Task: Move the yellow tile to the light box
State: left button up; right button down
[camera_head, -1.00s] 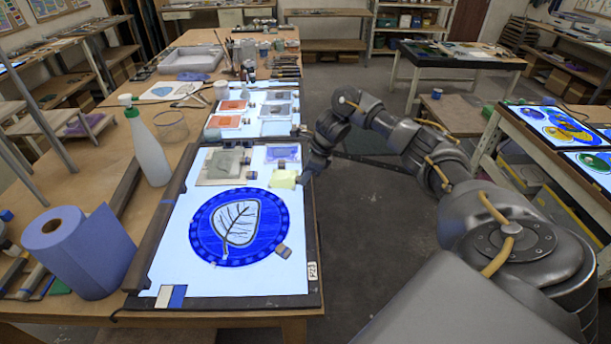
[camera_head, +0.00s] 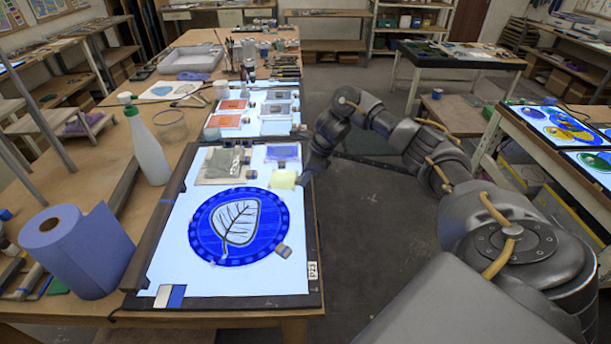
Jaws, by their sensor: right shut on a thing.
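The yellow tile (camera_head: 283,180) is a small pale yellow square at the right edge of the near light box (camera_head: 180,240). My right gripper (camera_head: 298,180) is shut on the tile, reaching in from the right. I cannot tell whether the tile touches the lit surface. The light box glows white and bears a round blue glass piece with a leaf drawing (camera_head: 238,226). My left gripper does not show.
A second lit panel (camera_head: 262,127) with orange and grey tiles lies farther back.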

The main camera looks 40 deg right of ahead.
jog(key=shift+f+b, duration=0.25)
jog(key=shift+b, duration=0.3)
dwell(0.9)
jog(key=c, duration=1.1)
grip_release()
jog(key=shift+c, duration=0.2)
jog(key=v, duration=1)
jog(key=shift+r+p, duration=0.4)
jog(key=shift+p, duration=0.05)
jog(key=shift+d, duration=0.1)
